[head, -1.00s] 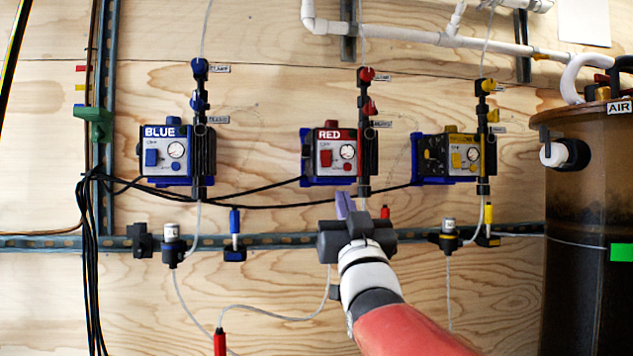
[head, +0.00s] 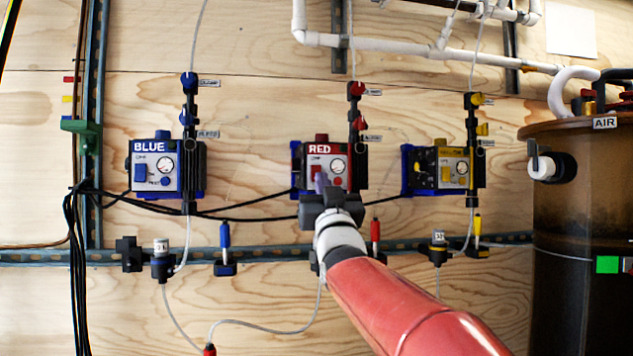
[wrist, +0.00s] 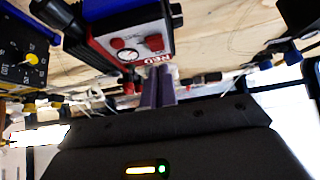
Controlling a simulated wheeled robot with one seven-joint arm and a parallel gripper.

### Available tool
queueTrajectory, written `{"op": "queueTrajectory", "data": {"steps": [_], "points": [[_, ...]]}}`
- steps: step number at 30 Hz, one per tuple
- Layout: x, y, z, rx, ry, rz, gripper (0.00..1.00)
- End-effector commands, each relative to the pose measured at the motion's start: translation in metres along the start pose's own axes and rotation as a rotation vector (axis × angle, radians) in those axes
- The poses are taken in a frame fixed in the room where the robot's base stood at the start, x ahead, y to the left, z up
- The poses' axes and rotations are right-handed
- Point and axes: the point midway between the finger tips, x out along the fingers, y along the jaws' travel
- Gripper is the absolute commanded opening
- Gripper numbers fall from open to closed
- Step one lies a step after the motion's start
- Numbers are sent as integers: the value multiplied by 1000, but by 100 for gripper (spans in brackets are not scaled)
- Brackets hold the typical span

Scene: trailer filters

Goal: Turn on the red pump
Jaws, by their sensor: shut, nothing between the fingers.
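The red pump (head: 342,176) is mounted on the wooden wall, with a RED label (head: 320,149) across its top, a red switch at its left and a round gauge (head: 338,165). My gripper (head: 320,183) is shut and empty, with its purple fingertips over the lower left of the pump's face, partly hiding the switch. The pump also shows upside down in the wrist view (wrist: 145,32), close beyond my purple fingers (wrist: 158,86). I cannot tell whether the fingertips touch the pump, or which way the switch is set.
The blue pump (head: 155,172) is to the left and the yellow pump (head: 455,170) to the right. Black cables (head: 250,203) run below the pumps. A metal rail (head: 280,252) crosses lower down. A large brown tank (head: 575,200) stands at the right.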

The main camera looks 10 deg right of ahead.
Motion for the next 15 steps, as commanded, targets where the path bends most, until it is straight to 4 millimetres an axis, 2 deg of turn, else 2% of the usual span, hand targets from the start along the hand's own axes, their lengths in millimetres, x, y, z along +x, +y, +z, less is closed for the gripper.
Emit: {"op": "queueTrajectory", "data": {"steps": [1, 6, 15], "points": [[6, 0, 9, 2, -4, 1, 0], [17, 0, 20, 1, -2, 0, 0], [19, 0, 23, 0, -1, 0, 0]]}}
